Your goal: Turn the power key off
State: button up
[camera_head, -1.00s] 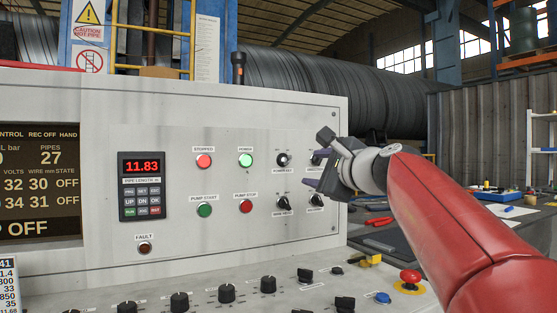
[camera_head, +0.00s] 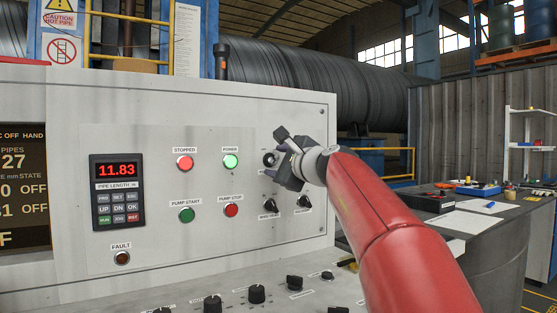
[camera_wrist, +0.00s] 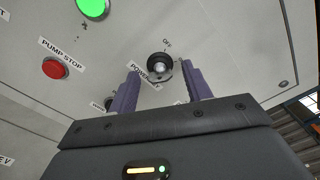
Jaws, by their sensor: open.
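The power key (camera_wrist: 160,66) is a round black key switch with a metal centre on the grey panel. In the wrist view it sits just beyond and between my open fingers, with an OFF label above it and a POWER label below left. In the head view the key (camera_head: 269,159) shows just left of my gripper (camera_head: 280,172), which covers part of the panel around it. My gripper (camera_wrist: 160,88) is open and empty, its two purple fingers pointing at the panel. I cannot tell whether the fingertips touch the panel. The green POWER lamp (camera_head: 230,161) is lit.
Two black selector knobs (camera_head: 270,204) are below the key. The red PUMP STOP button (camera_head: 231,210) and green PUMP START button (camera_head: 186,214) are to the left. A sloped desk with black knobs (camera_head: 257,293) juts out below. A workbench (camera_head: 470,225) stands at the right.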

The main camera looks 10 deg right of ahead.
jog(key=c, duration=1)
jog(key=shift+o, duration=0.2)
jog(key=shift+f, duration=0.1)
jog(key=n+b, duration=0.2)
jog(key=n, duration=0.3)
jog(key=shift+n+b, duration=0.35)
jog(key=shift+n, duration=0.05)
jog(key=n+b, duration=0.2)
jog(key=n, duration=0.4)
